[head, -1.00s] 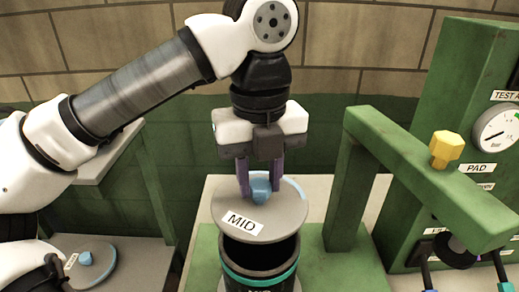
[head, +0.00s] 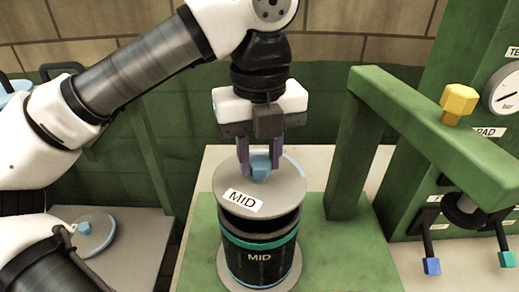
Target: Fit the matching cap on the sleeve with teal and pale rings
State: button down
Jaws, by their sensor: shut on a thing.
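My gripper (head: 260,166) points down and is shut on the blue knob (head: 261,172) of a round grey cap (head: 285,197) labelled MID. The cap is roughly level, directly over the black sleeve (head: 285,262). The sleeve stands upright, has a teal ring (head: 240,242) and is also labelled MID. The cap hides the sleeve's mouth. A dark band shows between the cap and the teal ring; I cannot tell whether the cap touches the rim.
A green press frame (head: 345,150) with a yellow knob (head: 459,101) stands close on the right. A gauge (head: 506,95) and blue and green handles (head: 432,265) are beyond it. Another grey cap with a blue knob (head: 90,236) lies on the left surface.

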aim_at(259, 161)
jog(key=shift+f+b, duration=1.4)
jog(key=shift+f, duration=0.55)
jog(key=c, duration=1)
grip_release()
jog(key=shift+o, duration=0.2)
notch_tip(259, 161, up, 14)
jog(key=p, duration=0.2)
jog(key=shift+p, duration=0.35)
